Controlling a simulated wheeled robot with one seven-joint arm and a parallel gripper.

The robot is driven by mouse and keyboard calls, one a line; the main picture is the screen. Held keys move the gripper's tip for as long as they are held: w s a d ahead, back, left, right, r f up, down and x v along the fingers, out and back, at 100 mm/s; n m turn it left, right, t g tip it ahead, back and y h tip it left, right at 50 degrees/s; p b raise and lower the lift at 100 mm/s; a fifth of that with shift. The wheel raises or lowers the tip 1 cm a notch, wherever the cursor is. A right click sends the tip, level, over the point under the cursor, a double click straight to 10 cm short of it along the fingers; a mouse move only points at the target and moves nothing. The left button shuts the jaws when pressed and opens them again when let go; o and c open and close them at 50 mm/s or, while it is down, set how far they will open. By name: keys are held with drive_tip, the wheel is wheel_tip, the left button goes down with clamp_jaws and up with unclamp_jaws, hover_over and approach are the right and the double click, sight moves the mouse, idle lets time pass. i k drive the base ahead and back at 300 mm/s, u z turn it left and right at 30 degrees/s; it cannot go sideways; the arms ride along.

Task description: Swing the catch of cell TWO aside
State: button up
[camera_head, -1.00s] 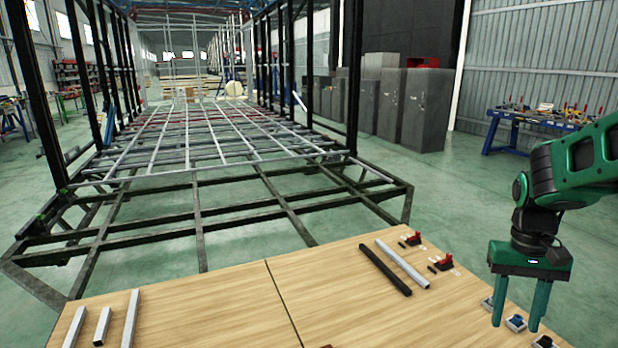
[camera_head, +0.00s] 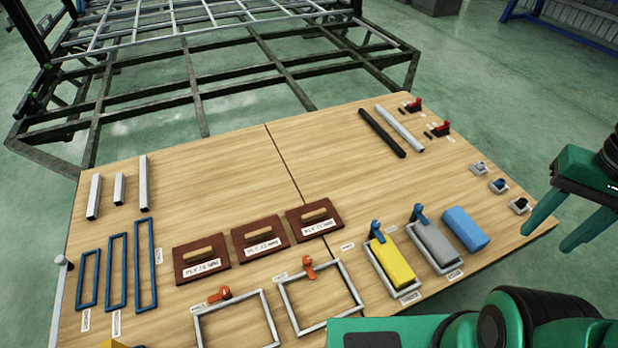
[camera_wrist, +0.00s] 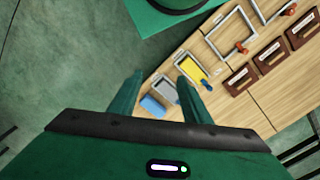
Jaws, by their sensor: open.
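Two pale trays with blue catches stand at the table's front right. One tray (camera_head: 376,270) holds a yellow block and has a blue catch (camera_head: 377,231) at its far end. The other tray (camera_head: 425,262) holds a grey block and has a blue catch (camera_head: 419,213). Two empty pale frames have orange catches, one on the left frame (camera_head: 222,294) and one on the right frame (camera_head: 309,268). The labels are too small to read, so I cannot tell which is cell TWO. My gripper (camera_head: 549,239) is open and empty, right of the table; its fingers also show in the wrist view (camera_wrist: 158,80).
A blue block (camera_head: 465,228) lies right of the trays. Three brown handled plates (camera_head: 260,238), blue frames (camera_head: 117,272) and metal bars (camera_head: 119,189) lie to the left. Small holders (camera_head: 498,186) line the right edge. The table's middle back is clear.

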sight(306, 260)
drive_tip(key=u, duration=1.15)
drive_tip(key=k, duration=0.35)
drive_tip(key=z, duration=0.35)
drive_tip(key=i, duration=0.5)
drive_tip(key=z, duration=0.05)
